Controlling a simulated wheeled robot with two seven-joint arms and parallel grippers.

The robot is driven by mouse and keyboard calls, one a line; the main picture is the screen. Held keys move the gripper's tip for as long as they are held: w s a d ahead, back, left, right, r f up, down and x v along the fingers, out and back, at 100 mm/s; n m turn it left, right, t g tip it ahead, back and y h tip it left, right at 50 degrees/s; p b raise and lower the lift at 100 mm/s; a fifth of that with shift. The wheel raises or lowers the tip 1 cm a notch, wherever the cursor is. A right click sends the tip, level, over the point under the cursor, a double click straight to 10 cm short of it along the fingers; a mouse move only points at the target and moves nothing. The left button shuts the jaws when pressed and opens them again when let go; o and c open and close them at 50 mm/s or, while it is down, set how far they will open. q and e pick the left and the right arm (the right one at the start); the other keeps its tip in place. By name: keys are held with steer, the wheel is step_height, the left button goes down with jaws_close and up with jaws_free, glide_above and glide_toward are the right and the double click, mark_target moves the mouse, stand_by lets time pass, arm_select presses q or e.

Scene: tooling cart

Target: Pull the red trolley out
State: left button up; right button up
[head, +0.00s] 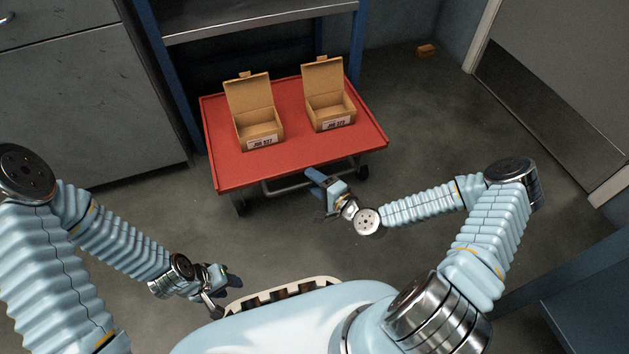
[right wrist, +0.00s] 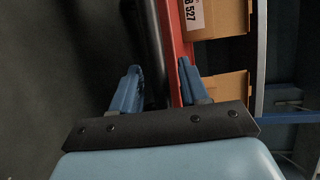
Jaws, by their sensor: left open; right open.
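The red trolley (head: 294,125) stands in the middle of the head view, its back end by the blue-framed shelf unit. Its grey bar handle (head: 284,187) runs along the near edge. My right gripper (head: 318,194) is open at the right part of this handle. In the right wrist view, the dark handle bar (right wrist: 150,50) and the red trolley edge (right wrist: 175,55) show between and beyond the open fingers (right wrist: 158,85); I cannot tell whether they touch. My left gripper (head: 230,288) is open and empty, low beside my body and well away from the trolley.
Two open cardboard boxes (head: 256,128) (head: 330,112) stand on the trolley. The shelf unit (head: 250,20) rises behind it. A grey cabinet (head: 90,110) is at left, a door (head: 570,70) at right. Floor right of the trolley is clear.

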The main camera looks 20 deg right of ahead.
steer(key=v, duration=0.7)
steer(key=shift+s+p, duration=0.15)
steer(key=shift+p, duration=0.2)
steer(key=s+a+f+n+g+h, duration=0.2)
steer(key=s+a+f+n+g, duration=0.6)
steer(key=s+n+g, duration=0.45)
step_height(320, 180, up, 13)
steer(key=g+p, duration=0.1)
steer(key=p, duration=1.2)
steer(key=shift+s+h+p, duration=0.2)
steer(key=shift+h+p, duration=0.1)
steer(key=shift+p, duration=0.1)
steer(key=shift+a, duration=0.1)
